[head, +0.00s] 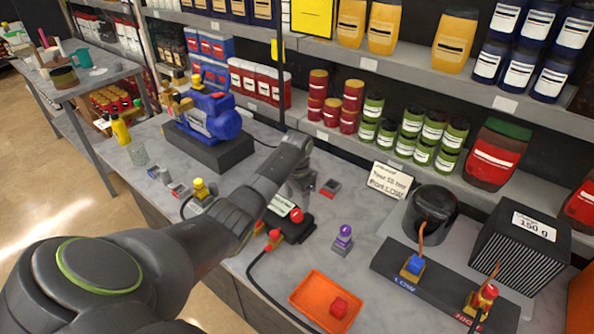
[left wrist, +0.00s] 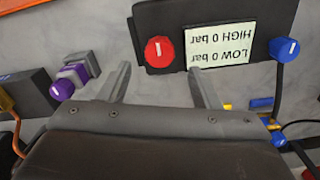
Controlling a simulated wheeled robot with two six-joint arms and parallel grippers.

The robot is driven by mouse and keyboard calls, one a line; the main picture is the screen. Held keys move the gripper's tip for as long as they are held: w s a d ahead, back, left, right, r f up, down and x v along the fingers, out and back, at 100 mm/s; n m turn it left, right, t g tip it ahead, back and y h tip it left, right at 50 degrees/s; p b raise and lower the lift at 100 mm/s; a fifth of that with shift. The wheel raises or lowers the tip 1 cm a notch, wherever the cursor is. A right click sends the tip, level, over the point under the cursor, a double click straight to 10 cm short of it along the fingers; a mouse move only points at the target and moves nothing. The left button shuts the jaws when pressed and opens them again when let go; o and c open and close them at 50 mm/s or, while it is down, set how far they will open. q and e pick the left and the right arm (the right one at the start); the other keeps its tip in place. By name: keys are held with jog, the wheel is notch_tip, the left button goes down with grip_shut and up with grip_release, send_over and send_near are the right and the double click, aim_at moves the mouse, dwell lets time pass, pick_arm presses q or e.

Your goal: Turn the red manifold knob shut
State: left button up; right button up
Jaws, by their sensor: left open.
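The manifold is a dark block with a white display reading LOW 0 bar and HIGH 0 bar, upside down in the left wrist view (left wrist: 222,47). Its round red knob (left wrist: 160,51) has a white mark and stands left of the display; its blue knob (left wrist: 284,49) is on the right. In the head view the red knob (head: 297,215) shows beside my arm, which hides part of the manifold. My left gripper (left wrist: 162,84) is open and empty, its fingers either side of the red knob's line but apparently short of it. My right gripper is not in view.
A purple-knobbed fitting (head: 343,238) stands right of the manifold. An orange tray (head: 298,291) holds a red piece. Blue (head: 414,264) and red (head: 488,291) couplings sit on the LOW/HIGH block. A blue pump (head: 210,115) stands behind left. A dark hose runs along the bench front.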

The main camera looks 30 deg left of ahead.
aim_at(297, 213)
pick_arm(q)
notch_tip(297, 213, up, 12)
jog(key=b, duration=0.2)
jog(key=shift+f, duration=0.2)
jog(key=shift+f, duration=0.1)
